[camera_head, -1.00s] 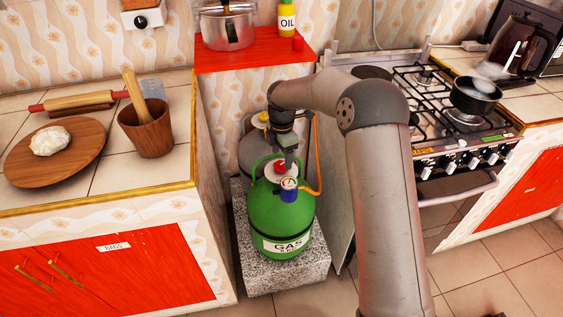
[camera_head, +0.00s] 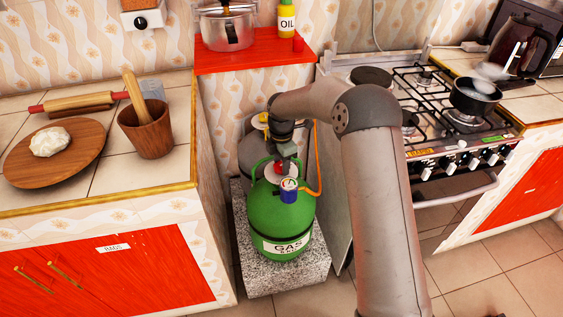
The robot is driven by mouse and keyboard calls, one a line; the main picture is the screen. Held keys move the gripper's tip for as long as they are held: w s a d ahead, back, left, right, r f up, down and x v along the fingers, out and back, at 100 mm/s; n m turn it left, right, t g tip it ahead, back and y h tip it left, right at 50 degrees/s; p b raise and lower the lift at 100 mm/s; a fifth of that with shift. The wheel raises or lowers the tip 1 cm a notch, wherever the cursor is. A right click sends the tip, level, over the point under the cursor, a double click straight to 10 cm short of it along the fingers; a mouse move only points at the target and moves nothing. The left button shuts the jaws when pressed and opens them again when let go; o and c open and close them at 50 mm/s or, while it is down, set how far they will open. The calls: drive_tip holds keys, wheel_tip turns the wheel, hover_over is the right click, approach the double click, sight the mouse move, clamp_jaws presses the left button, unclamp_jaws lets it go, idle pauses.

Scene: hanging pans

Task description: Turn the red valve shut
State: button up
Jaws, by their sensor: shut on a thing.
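The red valve (camera_head: 279,168) sits on top of the green gas cylinder (camera_head: 281,220), inside its green collar. Only part of the red shows. My gripper (camera_head: 285,163) points down at the valve from above and is shut on it; the fingers are small and partly hidden. A pressure gauge with a blue body (camera_head: 289,191) is on the front of the cylinder's top. An orange hose (camera_head: 317,165) runs up from it on the right.
The cylinder stands on a speckled stone block (camera_head: 255,278) between the left counter and the stove (camera_head: 455,130). A grey cylinder (camera_head: 247,152) stands close behind. A red shelf (camera_head: 250,56) with a pot (camera_head: 227,28) is above. My arm comes in from the right.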

drive_tip(key=shift+m, duration=0.3)
drive_tip(key=m, duration=1.3)
drive_tip(key=shift+s+m, duration=0.1)
drive_tip(key=shift+m, duration=0.3)
drive_tip(key=m, duration=0.5)
drive_tip(key=shift+m, duration=2.2)
drive_tip(key=o, duration=1)
drive_tip(key=shift+r, duration=0.1)
